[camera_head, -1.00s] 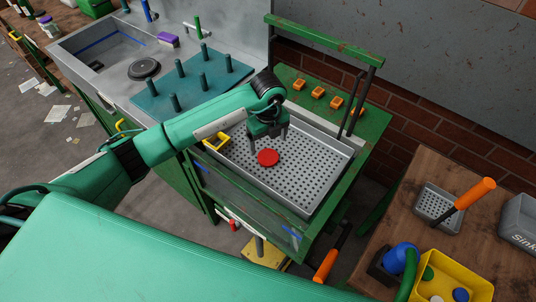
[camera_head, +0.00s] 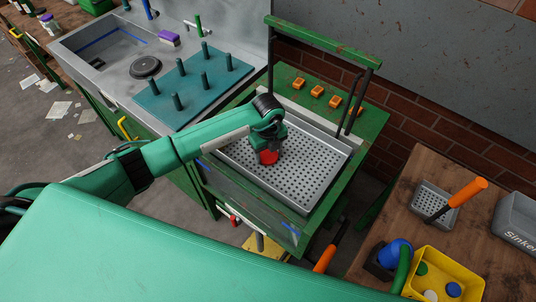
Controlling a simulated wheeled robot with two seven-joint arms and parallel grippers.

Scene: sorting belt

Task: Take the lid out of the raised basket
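The raised basket is a grey perforated tray (camera_head: 318,165) set in the green-framed stand in the middle of the head view. The round red lid (camera_head: 268,158) is inside it, left of the middle, partly covered by my gripper. My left gripper (camera_head: 268,151) points down right at the lid, with its fingers around or against it. The fingertips are too small and hidden to tell whether they are closed on it. My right gripper is not in view.
A green bar on dark posts (camera_head: 322,40) rises behind the basket, with orange blocks (camera_head: 317,90) nearby. A teal pegboard (camera_head: 195,85) and sink are at left. A wooden table (camera_head: 400,222) at right holds a yellow bin (camera_head: 470,270) and a small perforated tray.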

